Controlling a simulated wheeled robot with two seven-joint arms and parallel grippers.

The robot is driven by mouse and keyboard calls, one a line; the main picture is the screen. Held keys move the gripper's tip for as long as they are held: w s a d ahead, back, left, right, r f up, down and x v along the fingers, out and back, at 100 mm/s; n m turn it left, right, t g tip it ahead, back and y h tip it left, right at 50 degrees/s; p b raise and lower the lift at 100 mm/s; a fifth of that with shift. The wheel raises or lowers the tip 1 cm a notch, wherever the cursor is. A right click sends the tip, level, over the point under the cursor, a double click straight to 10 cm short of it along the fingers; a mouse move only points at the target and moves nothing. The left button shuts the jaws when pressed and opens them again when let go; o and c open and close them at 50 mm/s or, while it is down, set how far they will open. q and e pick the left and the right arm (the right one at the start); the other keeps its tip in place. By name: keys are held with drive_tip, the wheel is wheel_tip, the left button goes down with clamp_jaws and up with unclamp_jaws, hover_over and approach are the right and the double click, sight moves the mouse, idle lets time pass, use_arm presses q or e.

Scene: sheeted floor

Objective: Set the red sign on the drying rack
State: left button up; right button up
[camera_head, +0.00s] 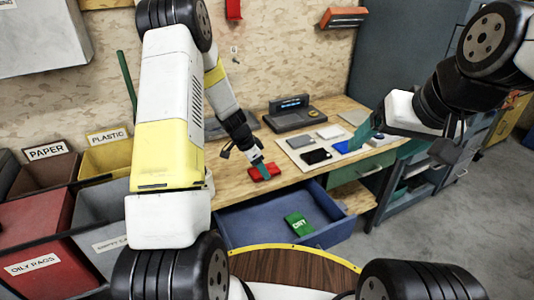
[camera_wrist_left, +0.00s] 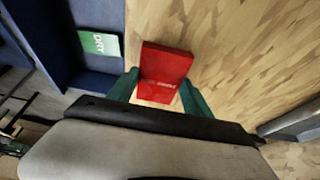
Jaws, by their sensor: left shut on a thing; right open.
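The red sign (camera_head: 268,173) is a small flat red slab with pale lettering at the workbench's front edge; it also shows in the left wrist view (camera_wrist_left: 166,66). My left gripper (camera_head: 260,167) is shut on it, with a teal finger on either side in the left wrist view (camera_wrist_left: 157,88). I cannot tell whether the sign touches the bench. My right gripper (camera_head: 365,135) is open over the right part of the bench, its teal fingers partly hidden by its wrist. I cannot identify a drying rack for certain in either view.
A blue drawer (camera_head: 250,227) stands open below the bench, with a green sign (camera_head: 298,224) inside; its lettering seems to read DRY. A pale mat (camera_head: 291,143) with several small items and a grey device (camera_head: 290,118) are on the workbench (camera_head: 230,178). Labelled bins stand left.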

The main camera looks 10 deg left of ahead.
use_arm(q)
drive_tip(key=shift+f, duration=0.55)
idle(0.4)
drive_tip(key=o, duration=1.4)
drive_tip(key=v, duration=0.7)
drive_tip(key=shift+s+a+r, duration=0.1)
drive_tip(key=shift+r, duration=0.25)
